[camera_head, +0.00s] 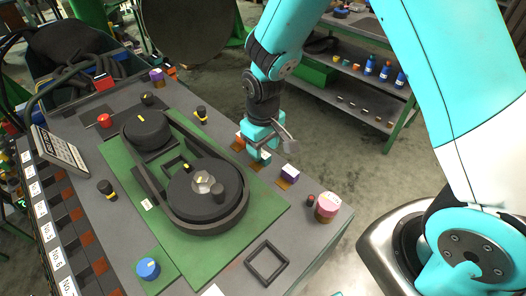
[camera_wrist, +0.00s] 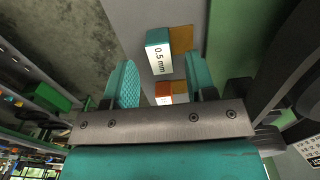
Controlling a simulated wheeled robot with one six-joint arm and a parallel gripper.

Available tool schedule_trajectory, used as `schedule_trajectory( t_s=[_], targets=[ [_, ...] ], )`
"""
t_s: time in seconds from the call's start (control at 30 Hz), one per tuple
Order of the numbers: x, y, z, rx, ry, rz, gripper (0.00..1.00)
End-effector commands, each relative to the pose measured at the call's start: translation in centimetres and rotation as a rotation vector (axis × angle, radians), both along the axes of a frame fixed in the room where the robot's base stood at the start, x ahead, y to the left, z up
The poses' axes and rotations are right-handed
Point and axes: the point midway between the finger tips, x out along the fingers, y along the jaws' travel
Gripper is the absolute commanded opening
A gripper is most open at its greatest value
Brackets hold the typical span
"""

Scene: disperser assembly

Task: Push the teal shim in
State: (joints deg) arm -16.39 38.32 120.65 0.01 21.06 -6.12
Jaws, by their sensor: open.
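The teal shim (camera_wrist: 159,52) is a small block with a white face marked "0.5 mm". In the wrist view it sits at the edge of an orange-brown patch (camera_wrist: 181,40) on the grey surface, beyond and between my fingers. My gripper (camera_wrist: 162,68) is open, one teal finger on each side, with nothing clearly held. In the head view my gripper (camera_head: 268,147) is low over the row of small blocks at the board's right. There the teal shim is hard to tell from my teal fingers and is partly hidden. I cannot tell whether a finger touches it.
An orange-and-white block (camera_head: 239,139) and a purple-and-white block (camera_head: 290,172) stand on either side. The green plate (camera_head: 190,249) with a black belt and pulleys lies left of the row. A pink cylinder (camera_head: 328,205) and a black square frame (camera_head: 266,262) are nearer.

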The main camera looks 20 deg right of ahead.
Motion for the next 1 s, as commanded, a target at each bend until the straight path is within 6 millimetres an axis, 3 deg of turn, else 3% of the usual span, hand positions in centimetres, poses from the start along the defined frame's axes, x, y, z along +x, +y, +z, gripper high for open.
schedule_trajectory(
  t_s=[0.23, 0.57, 0.8, 1.0],
  targets=[
    [0.0, 0.0, -2.7, 0.0, 0.001, 0.0, 0.51],
    [0.0, 0.0, -3.1, 0.0, -0.001, 0.0, 0.51],
    [0.0, 0.0, -3.1, 0.0, -0.001, 0.0, 0.0],
    [-0.2, 0.6, -3.1, 0.0, -0.001, 0.003, 0.0]
  ],
)
